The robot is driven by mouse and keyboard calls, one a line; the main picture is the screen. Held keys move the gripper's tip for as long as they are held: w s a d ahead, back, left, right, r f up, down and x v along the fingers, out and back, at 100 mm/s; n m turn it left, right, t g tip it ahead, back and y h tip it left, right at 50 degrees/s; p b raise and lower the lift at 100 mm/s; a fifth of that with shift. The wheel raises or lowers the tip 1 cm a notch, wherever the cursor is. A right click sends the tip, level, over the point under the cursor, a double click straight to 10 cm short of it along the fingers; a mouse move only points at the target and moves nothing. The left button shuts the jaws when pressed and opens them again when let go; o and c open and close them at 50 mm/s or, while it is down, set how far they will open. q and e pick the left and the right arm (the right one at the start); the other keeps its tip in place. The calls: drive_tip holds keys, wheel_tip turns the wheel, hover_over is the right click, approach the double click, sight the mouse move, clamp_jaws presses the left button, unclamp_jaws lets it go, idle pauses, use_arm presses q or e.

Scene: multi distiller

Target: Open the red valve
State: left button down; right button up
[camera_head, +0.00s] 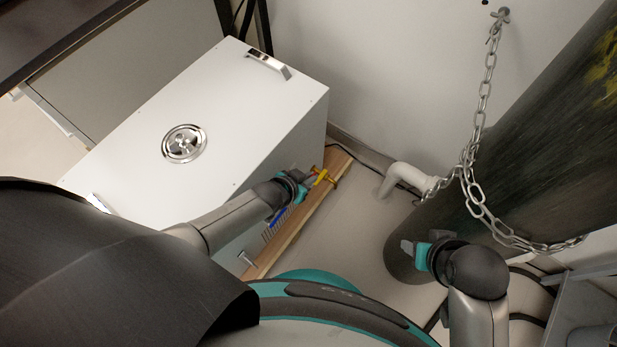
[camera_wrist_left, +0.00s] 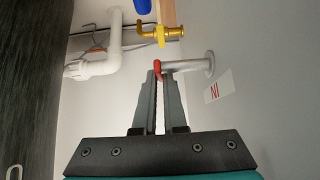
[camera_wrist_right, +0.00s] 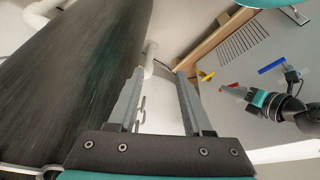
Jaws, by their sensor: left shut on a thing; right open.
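The red valve handle (camera_wrist_left: 157,70) sits at the tips of my left gripper in the left wrist view, beside a grey pipe stub (camera_wrist_left: 188,65) on the white distiller. My left gripper (camera_wrist_left: 158,76) is shut on this handle, and the fingers hide part of it. The handle also shows as a small red spot in the right wrist view (camera_wrist_right: 234,86). In the head view my left gripper (camera_head: 307,177) is at the distiller's right side. My right gripper (camera_wrist_right: 160,76) is open and empty, near the dark cylinder (camera_wrist_right: 75,80).
A yellow valve (camera_wrist_left: 160,35) and a blue handle (camera_wrist_left: 142,6) are close to the red one. A white pipe (camera_head: 404,178) rises near the wall. A chain (camera_head: 484,105) hangs around the dark cylinder. The white distiller (camera_head: 250,110) has a wooden board (camera_head: 300,222) along its side.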

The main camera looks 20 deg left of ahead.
use_arm(q)
drive_tip(key=shift+s+r+t+h+b, duration=0.15)
drive_tip(key=shift+t+h+b, duration=0.4)
drive_tip(key=shift+t, duration=0.65)
use_arm(e)
drive_tip(key=shift+s+r+t, duration=0.1)
drive_tip(key=shift+r+t, duration=0.2)
drive_tip(key=shift+r, duration=1.35)
use_arm(q)
drive_tip(key=shift+r, duration=0.1)
drive_tip(key=c, duration=1)
unclamp_jaws()
use_arm(e)
drive_tip(key=shift+r, duration=0.1)
use_arm(q)
drive_tip(key=p+v, duration=0.7)
drive_tip(key=v, duration=0.5)
drive_tip(key=shift+s+r+p, duration=0.3)
drive_tip(key=shift+r+p, duration=0.05)
drive_tip(key=shift+p+v, duration=0.55)
drive_tip(key=shift+v, duration=0.6)
use_arm(e)
drive_tip(key=s+d+f+g, duration=0.1)
drive_tip(key=s+f, duration=0.2)
drive_tip(key=f, duration=0.6)
drive_tip(key=s+d+f+g, duration=0.1)
drive_tip(key=s+f, duration=0.2)
drive_tip(key=f, duration=0.5)
drive_tip(key=shift+d+f, duration=0.35)
drive_tip(key=shift+d, duration=0.05)
